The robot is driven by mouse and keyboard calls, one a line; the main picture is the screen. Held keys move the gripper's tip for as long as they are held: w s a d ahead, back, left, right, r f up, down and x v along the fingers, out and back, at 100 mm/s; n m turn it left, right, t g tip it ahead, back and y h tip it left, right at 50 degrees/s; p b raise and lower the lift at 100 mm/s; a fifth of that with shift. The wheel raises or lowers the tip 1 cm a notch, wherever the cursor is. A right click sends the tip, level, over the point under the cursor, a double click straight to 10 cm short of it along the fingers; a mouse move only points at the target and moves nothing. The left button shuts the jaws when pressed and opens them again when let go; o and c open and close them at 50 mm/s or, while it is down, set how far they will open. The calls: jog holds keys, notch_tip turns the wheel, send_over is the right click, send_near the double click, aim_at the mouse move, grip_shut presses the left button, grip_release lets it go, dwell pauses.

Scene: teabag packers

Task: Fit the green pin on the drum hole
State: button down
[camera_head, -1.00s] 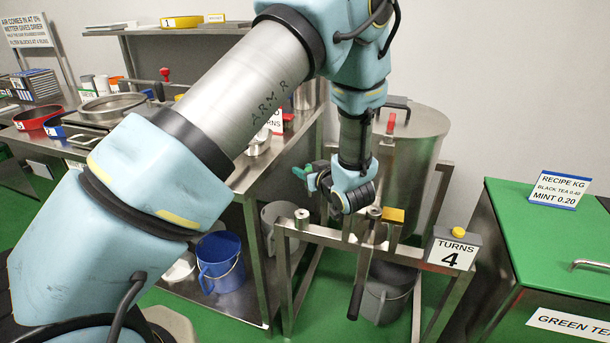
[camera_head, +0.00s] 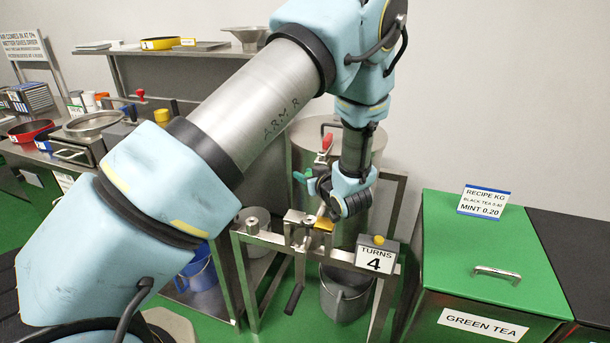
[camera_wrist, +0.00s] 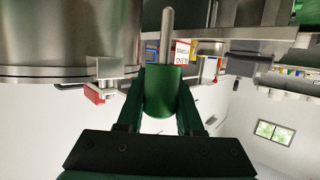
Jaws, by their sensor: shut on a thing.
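The green pin, a green cylinder (camera_wrist: 163,92) with a bare steel rod (camera_wrist: 167,25), is held between my gripper's green fingers (camera_wrist: 160,105) in the wrist view. In the head view my gripper (camera_head: 316,184) is in front of the steel drum (camera_head: 305,150), above its stand, and green shows at its left side. The drum is large and upright, and its wall also fills the upper left of the wrist view (camera_wrist: 65,40). A bracket with a red part (camera_wrist: 95,94) is at the drum's lower edge there. I cannot make out the drum hole.
A steel stand (camera_head: 268,238) carries a yellow block (camera_head: 323,225), a crank handle (camera_head: 293,298) and a TURNS 4 counter (camera_head: 377,256). A grey bucket (camera_head: 345,295) is below. A green bin (camera_head: 470,245) stands to the right, a blue bucket (camera_head: 200,270) at the lower left.

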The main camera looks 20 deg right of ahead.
jog(key=shift+f+b, duration=2.25)
jog(key=shift+f, duration=0.7)
jog(key=shift+f+b, duration=2.15)
jog(key=shift+f, duration=0.55)
jog(key=shift+c, duration=2.4)
grip_release()
jog(key=b+v, duration=0.2)
jog(key=v, duration=0.8)
jog(key=shift+s, duration=0.35)
jog(key=shift+r, duration=0.15)
